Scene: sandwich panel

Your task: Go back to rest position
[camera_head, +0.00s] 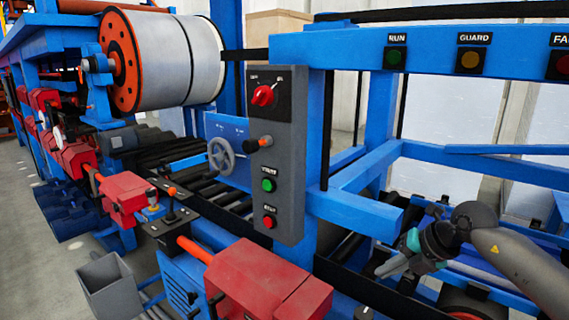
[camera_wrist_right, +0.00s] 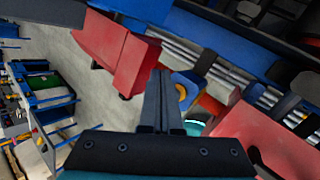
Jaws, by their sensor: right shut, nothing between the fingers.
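My right gripper (camera_head: 384,270) is at the lower right of the head view, at the end of my grey arm. It points left and down, in front of the blue frame and to the right of the red block by the panel. In the right wrist view its two fingers (camera_wrist_right: 160,78) lie together, shut with nothing between them. My left gripper is not in view. The grey control panel (camera_head: 275,155) stands in the middle of the head view, with a red rotary switch (camera_head: 263,95), an orange-tipped lever (camera_head: 262,142), a green button (camera_head: 268,185) and a red button (camera_head: 269,221).
Blue beams (camera_head: 355,213) run close beside my right arm. A red block (camera_head: 262,285) is at the bottom centre. A large roll (camera_head: 180,62), a handwheel (camera_head: 221,155) and a joystick box (camera_head: 171,217) lie further left. Open floor (camera_head: 50,255) shows at the left.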

